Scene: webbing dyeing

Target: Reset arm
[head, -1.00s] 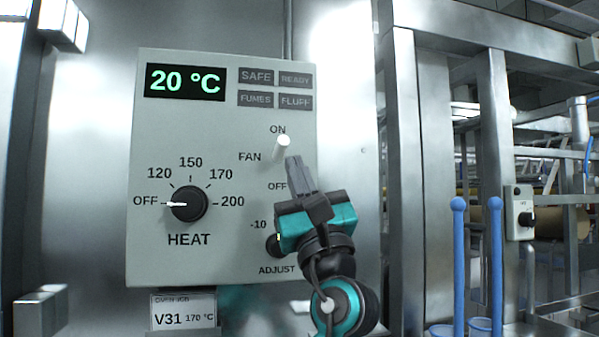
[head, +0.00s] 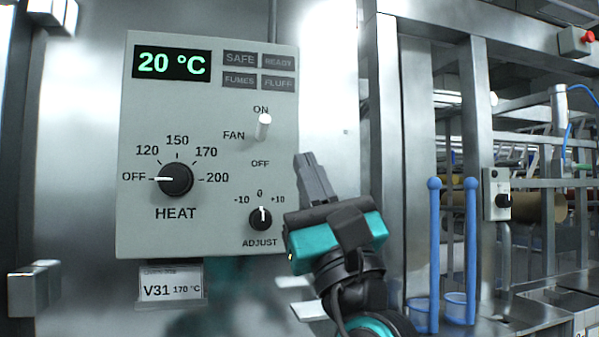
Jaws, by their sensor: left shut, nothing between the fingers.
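My left gripper (head: 306,160) is shut and empty, in front of the right edge of the grey control panel (head: 150,235) in the head view. It is apart from the white fan switch (head: 263,127), which points up toward ON. The black heat knob (head: 176,180) has its white mark toward OFF. The small adjust knob (head: 260,218) has its mark at 0. The display (head: 171,65) reads 20 °C. The SAFE, READY, FUMES and FLUFF lamps look unlit. My right gripper is not in view.
A label (head: 170,282) reading V31 170 °C hangs under the panel. A steel frame (head: 400,150) rises behind my left gripper. A red button (head: 588,37) is at the upper right.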

